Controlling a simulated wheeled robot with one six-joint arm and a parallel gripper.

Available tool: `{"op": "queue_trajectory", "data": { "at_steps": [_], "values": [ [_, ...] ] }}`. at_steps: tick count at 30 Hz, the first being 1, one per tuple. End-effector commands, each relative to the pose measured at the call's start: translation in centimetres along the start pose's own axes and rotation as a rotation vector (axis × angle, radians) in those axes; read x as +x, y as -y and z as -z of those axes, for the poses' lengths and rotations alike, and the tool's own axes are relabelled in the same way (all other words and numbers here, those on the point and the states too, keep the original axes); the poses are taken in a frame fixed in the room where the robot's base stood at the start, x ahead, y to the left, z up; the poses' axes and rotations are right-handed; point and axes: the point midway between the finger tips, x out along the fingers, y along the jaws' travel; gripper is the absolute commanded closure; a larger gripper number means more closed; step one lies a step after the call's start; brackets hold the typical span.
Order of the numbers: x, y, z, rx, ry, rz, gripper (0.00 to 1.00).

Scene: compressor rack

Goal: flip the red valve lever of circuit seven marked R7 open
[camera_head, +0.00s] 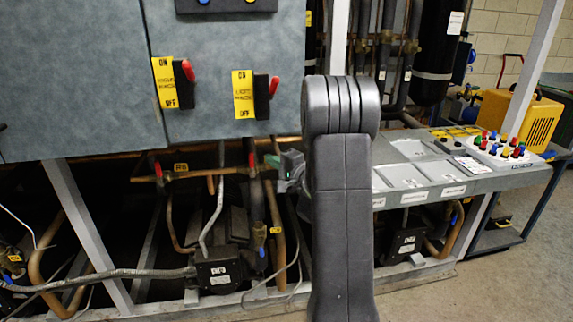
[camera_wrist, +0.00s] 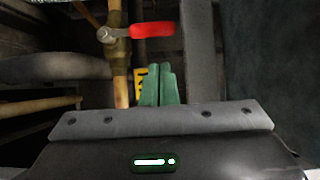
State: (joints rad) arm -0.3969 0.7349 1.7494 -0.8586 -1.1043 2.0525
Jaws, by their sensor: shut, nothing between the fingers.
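In the wrist view a red valve lever (camera_wrist: 152,30) sticks out to the right from a round metal valve body (camera_wrist: 106,35) on an upright copper pipe, crosswise to it. My gripper (camera_wrist: 161,72) has green fingers, shut and empty, below the lever in the picture and apart from it. A yellow tag (camera_wrist: 139,78) is partly hidden behind the fingers and unreadable. In the head view my gripper (camera_head: 273,162) is beside a red lever (camera_head: 252,160), probably the same one. Another red lever (camera_head: 158,172) is farther left, next to a yellow tag (camera_head: 180,167).
A grey cabinet with two red-handled switches (camera_head: 188,71) (camera_head: 273,87) hangs above the pipes. Copper pipes and a black compressor (camera_head: 220,270) crowd the space below. A grey shelf (camera_head: 480,182) with a button box (camera_head: 505,150) is to the right. My arm hides the middle.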

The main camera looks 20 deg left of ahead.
Motion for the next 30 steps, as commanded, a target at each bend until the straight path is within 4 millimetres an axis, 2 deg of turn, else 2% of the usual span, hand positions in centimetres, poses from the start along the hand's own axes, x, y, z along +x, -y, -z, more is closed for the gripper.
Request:
{"op": "queue_trajectory", "data": {
  "at_steps": [2, 7, 30],
  "values": [
    [0.8, 0.1, -1.0, 0.000, 0.003, -0.001, 1.00],
    [1.7, 0.1, -1.9, 0.000, 0.001, 0.000, 1.00],
    [2.2, 0.3, -2.4, -0.045, -0.001, -0.030, 1.00]
  ]
}}
